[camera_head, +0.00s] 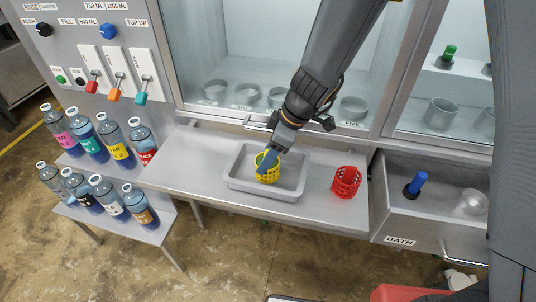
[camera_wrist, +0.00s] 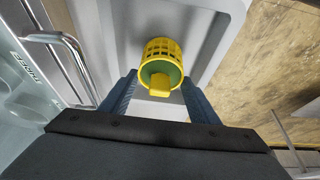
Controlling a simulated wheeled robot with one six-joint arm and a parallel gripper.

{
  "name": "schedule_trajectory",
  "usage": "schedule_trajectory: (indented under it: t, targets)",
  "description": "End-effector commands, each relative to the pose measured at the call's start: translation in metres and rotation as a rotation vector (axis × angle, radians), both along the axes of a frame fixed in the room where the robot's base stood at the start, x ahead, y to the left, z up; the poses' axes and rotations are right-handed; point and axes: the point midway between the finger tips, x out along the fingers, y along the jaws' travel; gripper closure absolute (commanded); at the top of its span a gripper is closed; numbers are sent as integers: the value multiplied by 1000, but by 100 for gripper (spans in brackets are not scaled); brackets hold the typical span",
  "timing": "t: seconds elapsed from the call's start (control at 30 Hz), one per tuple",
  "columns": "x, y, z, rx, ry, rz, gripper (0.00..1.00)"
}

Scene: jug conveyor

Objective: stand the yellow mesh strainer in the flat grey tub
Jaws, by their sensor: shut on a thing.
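The yellow mesh strainer (camera_head: 267,168) is an open-lattice cup with a yellow tab. It stands about upright inside the flat grey tub (camera_head: 238,188) in the head view, near the tub's middle. My gripper (camera_head: 268,160) reaches down into the tub from above and is shut on the strainer. In the wrist view the strainer (camera_wrist: 162,62) is between the fingertips of my gripper (camera_wrist: 160,85), with the tub's pale floor (camera_wrist: 205,20) behind it. I cannot tell whether the strainer's base touches the tub floor.
A red mesh strainer (camera_head: 346,182) stands on the metal bench (camera_head: 200,180) right of the tub. Several labelled bottles (camera_head: 117,143) stand on steps at the left. An open BATH drawer (camera_head: 420,225) is at the right. A glass-fronted cabinet (camera_head: 245,60) stands behind.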

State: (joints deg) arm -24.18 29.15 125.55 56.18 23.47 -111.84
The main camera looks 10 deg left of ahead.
Motion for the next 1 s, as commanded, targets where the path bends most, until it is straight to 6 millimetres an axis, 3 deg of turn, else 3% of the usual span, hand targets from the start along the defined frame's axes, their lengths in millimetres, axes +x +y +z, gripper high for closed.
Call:
schedule_trajectory:
  t: [0.17, 0.2, 0.3, 0.73, 1.0]
  targets:
    - [0, 0, -3, 0, 0, 0, 69]
    - [0, 0, -3, 0, 0, 0, 40]
    - [0, 0, -2, 0, 0, 0, 26]
    - [-1, 0, 2, 0, 0, 0, 26]
    - [0, -17, 42, 2, -5, -1, 26]
